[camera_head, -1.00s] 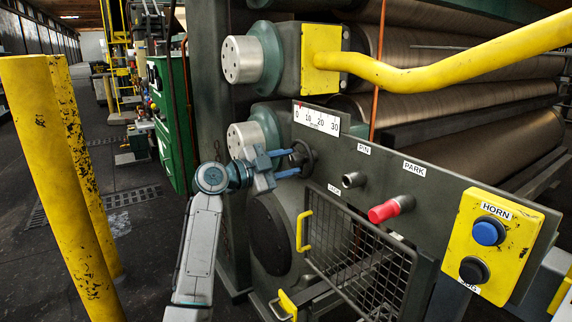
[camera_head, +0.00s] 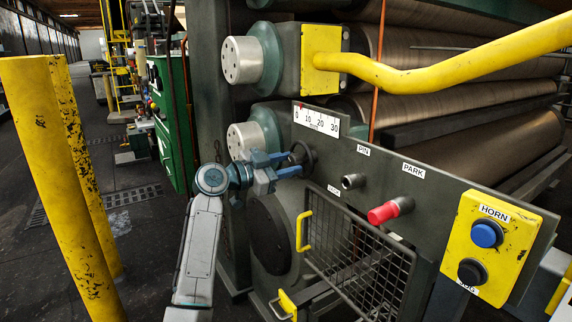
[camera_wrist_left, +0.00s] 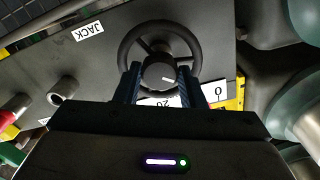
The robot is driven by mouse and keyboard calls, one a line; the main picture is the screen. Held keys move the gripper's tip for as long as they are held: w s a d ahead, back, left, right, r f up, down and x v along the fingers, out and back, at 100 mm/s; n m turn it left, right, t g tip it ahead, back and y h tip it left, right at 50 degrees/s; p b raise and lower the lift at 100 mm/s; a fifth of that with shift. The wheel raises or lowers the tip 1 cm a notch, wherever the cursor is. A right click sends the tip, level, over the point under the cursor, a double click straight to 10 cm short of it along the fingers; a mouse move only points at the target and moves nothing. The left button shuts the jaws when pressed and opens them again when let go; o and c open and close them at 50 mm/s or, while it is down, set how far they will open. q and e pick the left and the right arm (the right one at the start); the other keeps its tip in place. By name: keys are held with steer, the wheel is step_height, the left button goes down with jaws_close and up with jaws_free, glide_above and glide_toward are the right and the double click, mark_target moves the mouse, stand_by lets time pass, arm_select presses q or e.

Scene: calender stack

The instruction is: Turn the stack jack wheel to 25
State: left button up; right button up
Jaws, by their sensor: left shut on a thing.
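The stack jack wheel (camera_head: 308,157) is a small dark handwheel on the grey panel, below the white scale (camera_head: 317,121) marked 0, 10, 20, 30. A small red mark shows near the scale's 0 end. The gripper partly hides the wheel in the head view. My right gripper is not in view.
Right of the wheel, the panel carries a PIN socket (camera_head: 353,181), a red PARK knob (camera_head: 390,210) and a yellow HORN box (camera_head: 490,243). A mesh guard (camera_head: 360,265) stands below. Yellow posts (camera_head: 55,180) stand left of my arm. A yellow rail crosses the upper right.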

arm_select(q)
steer(key=shift+f, duration=0.1)
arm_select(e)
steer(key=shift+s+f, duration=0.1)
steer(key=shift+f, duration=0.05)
arm_select(q)
steer(key=o, duration=1)
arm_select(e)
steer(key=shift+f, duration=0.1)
arm_select(q)
steer(key=shift+a, duration=0.1)
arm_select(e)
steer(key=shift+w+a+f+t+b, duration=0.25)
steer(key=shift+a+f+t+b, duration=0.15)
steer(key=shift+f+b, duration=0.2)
arm_select(q)
steer(key=v, duration=1)
steer(key=shift+s+a, duration=0.2)
steer(key=shift+a, duration=0.05)
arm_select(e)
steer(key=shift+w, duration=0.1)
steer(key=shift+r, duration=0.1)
